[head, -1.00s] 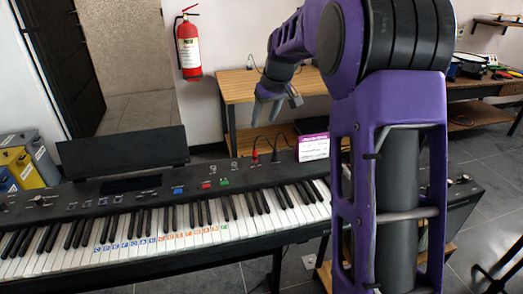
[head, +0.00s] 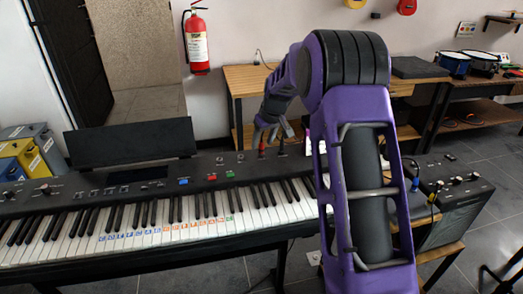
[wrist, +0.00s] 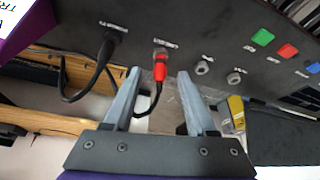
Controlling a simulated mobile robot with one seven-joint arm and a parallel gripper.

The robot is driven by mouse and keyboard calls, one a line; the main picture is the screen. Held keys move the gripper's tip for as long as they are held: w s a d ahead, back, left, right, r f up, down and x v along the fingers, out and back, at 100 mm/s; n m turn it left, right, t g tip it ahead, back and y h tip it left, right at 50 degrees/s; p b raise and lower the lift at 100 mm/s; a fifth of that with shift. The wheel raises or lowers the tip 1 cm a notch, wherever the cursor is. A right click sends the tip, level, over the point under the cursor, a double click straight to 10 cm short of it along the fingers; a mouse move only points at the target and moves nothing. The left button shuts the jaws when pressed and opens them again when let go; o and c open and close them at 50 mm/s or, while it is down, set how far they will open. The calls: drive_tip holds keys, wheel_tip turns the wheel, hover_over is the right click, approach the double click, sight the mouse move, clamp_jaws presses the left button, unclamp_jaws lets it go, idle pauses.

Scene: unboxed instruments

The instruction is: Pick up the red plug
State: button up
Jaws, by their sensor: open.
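The red plug (wrist: 160,70) sits in a socket on the keyboard's dark back panel, with a black cable trailing from it. In the head view the red plug (head: 262,142) stands up at the keyboard's rear edge. My gripper (head: 272,133) is open and low, right by the plug. In the wrist view my gripper (wrist: 159,76) has one finger on each side of the plug, with gaps between. The keyboard (head: 150,215) is partly hidden by my arm.
A black plug (wrist: 112,38) with its cable is beside the red one. Empty sockets (wrist: 204,68) are on the other side. A wooden desk (head: 245,78) stands behind the keyboard. An amplifier-like black box (head: 455,205) is at right.

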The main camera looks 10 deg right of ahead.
sight(261, 149)
drive_tip(key=shift+x, duration=1.3)
clamp_jaws()
